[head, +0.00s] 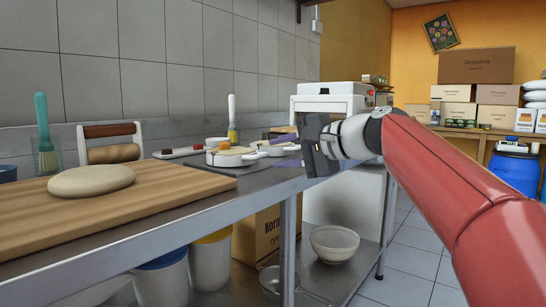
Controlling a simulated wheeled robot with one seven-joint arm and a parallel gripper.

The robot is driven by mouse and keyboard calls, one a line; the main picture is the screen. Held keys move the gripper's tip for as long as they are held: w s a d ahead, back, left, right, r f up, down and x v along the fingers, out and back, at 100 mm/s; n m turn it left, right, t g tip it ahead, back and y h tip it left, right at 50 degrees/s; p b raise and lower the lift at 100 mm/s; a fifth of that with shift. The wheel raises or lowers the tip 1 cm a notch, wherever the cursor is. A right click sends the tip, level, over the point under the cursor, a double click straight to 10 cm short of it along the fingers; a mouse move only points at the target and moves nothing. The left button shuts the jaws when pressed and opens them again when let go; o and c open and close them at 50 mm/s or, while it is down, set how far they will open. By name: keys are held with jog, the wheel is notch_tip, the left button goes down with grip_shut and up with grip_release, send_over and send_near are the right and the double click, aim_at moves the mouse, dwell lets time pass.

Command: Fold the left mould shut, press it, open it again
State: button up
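Two small white hinged moulds lie on the steel bench, partway along it. The left mould (229,157) is round and white with pale dough and an orange filling showing on it, so it appears to lie open. The right mould (277,149) sits just beyond and to the right, partly behind my gripper. My gripper (314,148), dark grey, is at the bench's front edge, to the right of the left mould and apart from it. Its fingers are seen from the side, so the gap between them does not show.
A wooden board (120,212) with a flat dough round (92,181) covers the near bench. A tray with small pieces (178,152), a yellow brush (232,125) and a white machine (325,98) stand beyond. Tubs and a bowl (334,242) sit below. The floor at right is clear.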

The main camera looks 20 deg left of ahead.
aim_at(265, 155)
jog(key=shift+x, duration=1.65)
jog(key=shift+c, duration=0.3)
grip_shut()
